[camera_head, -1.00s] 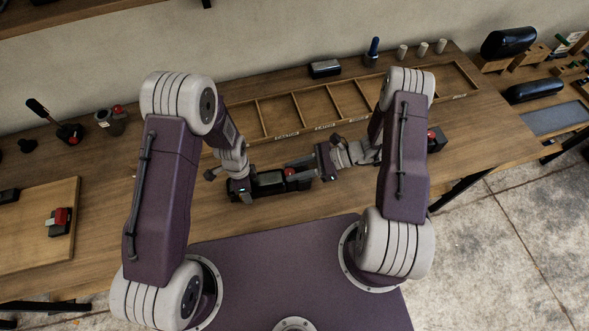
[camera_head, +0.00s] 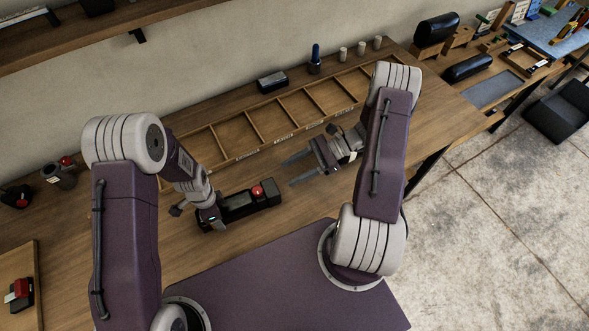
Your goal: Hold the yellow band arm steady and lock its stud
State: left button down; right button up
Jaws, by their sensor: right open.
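A long black fixture (camera_head: 240,207) with a red knob (camera_head: 257,191) on top lies on the bench in front of the compartment tray. I cannot make out a yellow band or a stud on it. My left gripper (camera_head: 211,222) is at the fixture's left end; its fingertips are hidden, so I cannot tell whether it grips. My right gripper (camera_head: 289,173) is open and empty, to the right of the fixture and apart from it, its two grey fingers pointing left.
A wooden compartment tray (camera_head: 213,129) lies behind both grippers. A black box (camera_head: 272,82), a blue-handled tool (camera_head: 314,60) and several pale cylinders (camera_head: 361,48) stand beyond it. A red-and-black part (camera_head: 18,290) sits on a board at the lower left.

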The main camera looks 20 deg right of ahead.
jog(key=shift+d+r, duration=0.1)
jog(key=shift+d, duration=0.15)
jog(key=m+t+y, duration=0.2)
jog(key=m+t, duration=0.2)
jog(key=t, duration=0.3)
send_near(262, 190)
jog(key=x, duration=1.1)
jog(key=shift+w+a, duration=0.1)
jog(key=shift+a, duration=0.2)
